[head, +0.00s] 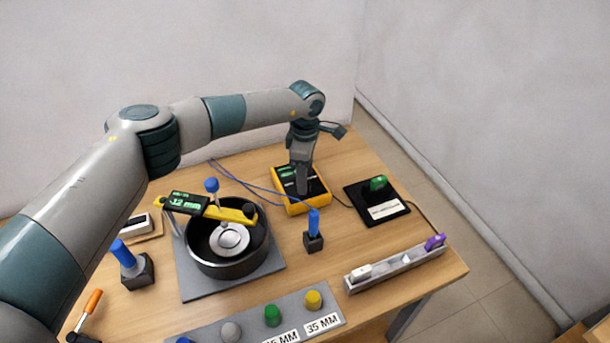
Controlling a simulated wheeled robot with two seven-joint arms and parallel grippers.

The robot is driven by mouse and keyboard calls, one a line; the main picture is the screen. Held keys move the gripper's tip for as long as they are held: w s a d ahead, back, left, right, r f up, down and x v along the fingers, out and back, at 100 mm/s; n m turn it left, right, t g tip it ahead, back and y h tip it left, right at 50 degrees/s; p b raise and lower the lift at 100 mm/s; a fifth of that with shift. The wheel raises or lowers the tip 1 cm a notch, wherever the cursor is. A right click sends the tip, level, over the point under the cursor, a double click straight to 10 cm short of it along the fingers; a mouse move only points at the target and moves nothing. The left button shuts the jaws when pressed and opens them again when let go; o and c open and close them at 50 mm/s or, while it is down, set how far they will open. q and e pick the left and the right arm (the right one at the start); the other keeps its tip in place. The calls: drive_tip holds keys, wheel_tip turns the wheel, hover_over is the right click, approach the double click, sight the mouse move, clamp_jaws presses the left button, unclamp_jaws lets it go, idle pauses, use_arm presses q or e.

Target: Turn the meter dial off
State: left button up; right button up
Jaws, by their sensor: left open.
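The meter (287,205) is a yellow-framed box with a dark face and a small green display, lying on the wooden table near its back. My left gripper (302,188) points down over the meter's face, with its fingertips at or just above it. The gripper and its wrist cover the middle of the face, so the dial is hidden. I cannot tell whether the fingers touch the dial. Blue and dark leads run from the meter across the table. My right gripper is not in view.
Left of the meter, a black round pot (228,262) carries a yellow gauge (232,211). A blue probe in a black holder (313,242) stands in front. A black pad (376,208) with a green piece lies right. A power strip (396,268) lies front right.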

use_arm(q)
drive_tip(key=shift+f, duration=0.8)
drive_tip(key=c, duration=1.1)
